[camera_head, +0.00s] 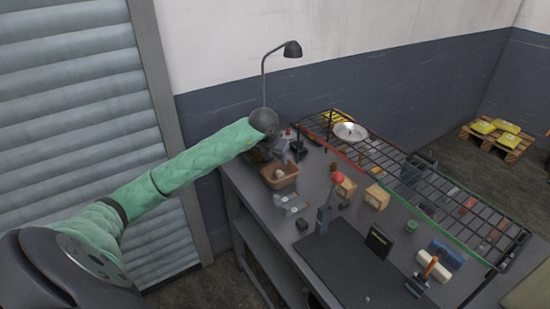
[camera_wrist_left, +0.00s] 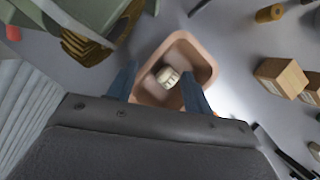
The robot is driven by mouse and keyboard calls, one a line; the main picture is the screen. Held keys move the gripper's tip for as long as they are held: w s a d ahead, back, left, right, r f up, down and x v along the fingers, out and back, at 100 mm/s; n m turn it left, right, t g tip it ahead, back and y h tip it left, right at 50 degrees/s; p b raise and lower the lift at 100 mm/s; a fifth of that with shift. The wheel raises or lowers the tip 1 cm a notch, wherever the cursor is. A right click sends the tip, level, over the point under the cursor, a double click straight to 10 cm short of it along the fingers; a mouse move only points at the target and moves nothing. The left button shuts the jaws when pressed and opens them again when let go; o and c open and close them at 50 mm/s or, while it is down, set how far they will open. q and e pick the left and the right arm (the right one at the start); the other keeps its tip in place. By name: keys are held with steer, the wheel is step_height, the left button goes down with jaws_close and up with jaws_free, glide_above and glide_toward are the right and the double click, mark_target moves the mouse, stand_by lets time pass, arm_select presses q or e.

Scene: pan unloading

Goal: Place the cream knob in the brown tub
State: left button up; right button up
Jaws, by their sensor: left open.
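The cream knob (camera_wrist_left: 168,77) lies inside the brown tub (camera_wrist_left: 205,50), on its floor, in the left wrist view. In the head view the brown tub (camera_head: 281,182) stands on the left end of the grey workbench, with the cream knob (camera_head: 279,174) showing inside it. My left gripper (camera_head: 284,151) is above and just behind the tub, small in the head view. In the wrist view the fingers of my left gripper (camera_wrist_left: 160,88) are spread on either side of the knob, with nothing held between them. My right gripper is not in view.
A wire rack (camera_head: 420,190) runs along the back of the workbench (camera_head: 245,197), with a metal plate (camera_head: 350,132) on it. Wooden boxes (camera_head: 377,197) and a red-topped tool (camera_head: 337,178) stand right of the tub. A lamp (camera_head: 292,50) rises behind my arm.

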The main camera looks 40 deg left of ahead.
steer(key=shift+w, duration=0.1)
arm_select(q)
steer(key=shift+r, duration=0.2)
steer(key=p+v, duration=0.3)
steer(key=v, duration=0.9)
steer(key=shift+r+p, duration=0.25)
steer(key=shift+p, duration=0.1)
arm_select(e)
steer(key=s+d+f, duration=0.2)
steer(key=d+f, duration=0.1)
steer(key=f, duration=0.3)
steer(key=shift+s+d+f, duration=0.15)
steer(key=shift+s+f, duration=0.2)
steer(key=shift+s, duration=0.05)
arm_select(q)
steer(key=shift+w, duration=0.1)
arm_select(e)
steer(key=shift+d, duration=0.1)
